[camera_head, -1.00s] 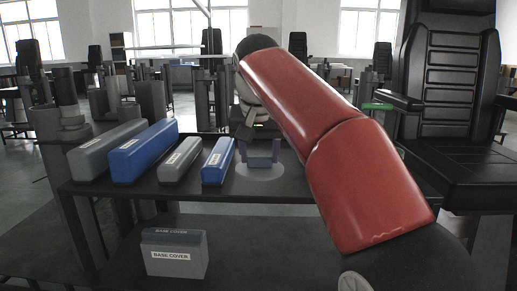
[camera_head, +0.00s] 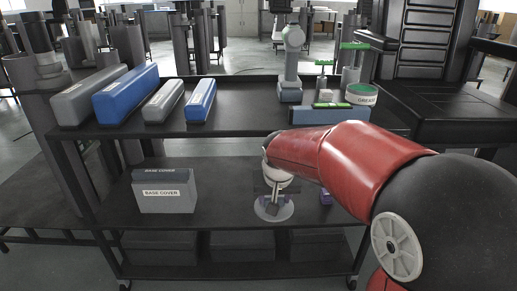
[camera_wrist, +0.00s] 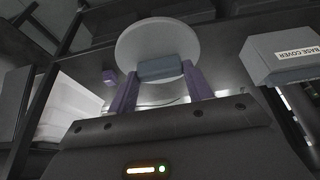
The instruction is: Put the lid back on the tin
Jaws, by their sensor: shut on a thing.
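My gripper (camera_head: 273,199) is shut on the grey block-shaped handle of a pale round lid (camera_head: 274,212), in front of the shelf unit at about lower-shelf height. In the wrist view, the purple fingers of my gripper (camera_wrist: 161,82) stand on both sides of the handle, with the pale lid (camera_wrist: 157,36) beyond it. A round tin (camera_head: 361,94) with a green rim and a label that seems to read GREASE stands at the right of the upper shelf, well apart from the lid. Whether its top is open is hard to tell.
The upper shelf (camera_head: 240,122) holds grey and blue long boxes at left and a blue box (camera_head: 328,116) near the tin. A BASE COVER box (camera_head: 163,191) stands on the lower shelf, left of my gripper. A small purple thing (camera_head: 326,197) is at right. A black chair stands right.

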